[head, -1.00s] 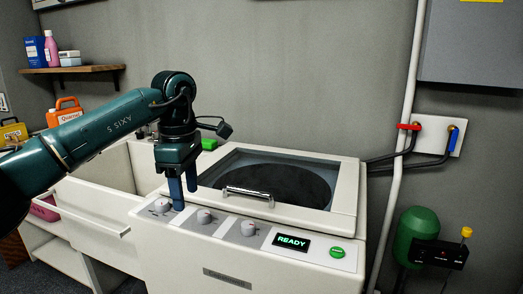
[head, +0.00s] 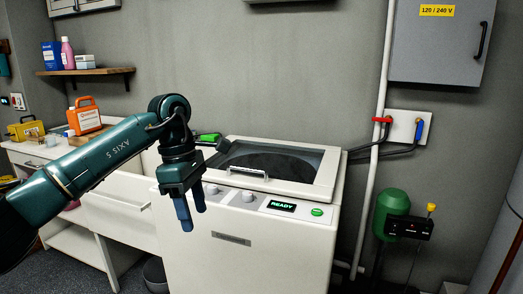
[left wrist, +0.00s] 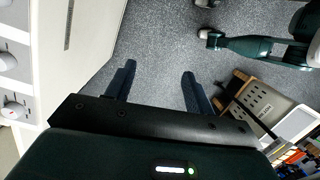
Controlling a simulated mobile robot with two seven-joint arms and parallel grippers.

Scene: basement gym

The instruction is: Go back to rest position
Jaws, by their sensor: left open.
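My left gripper (head: 190,212) hangs pointing down in front of the white washing machine (head: 245,262), left of its front middle. In the left wrist view its two blue fingers (left wrist: 157,85) are apart with nothing between them, above the grey speckled floor. The machine's glass lid (head: 265,165) is closed, its display reads READY (head: 281,206), and its knobs (head: 220,196) are partly hidden behind my gripper. My right gripper is not in the head view. A dark green arm link (left wrist: 255,45) of mine shows at the upper right of the left wrist view.
A shelf (head: 88,72) holds bottles. A green tank (head: 390,212) and white pipe (head: 372,150) stand right. A beige crate (left wrist: 258,102) shows in the left wrist view.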

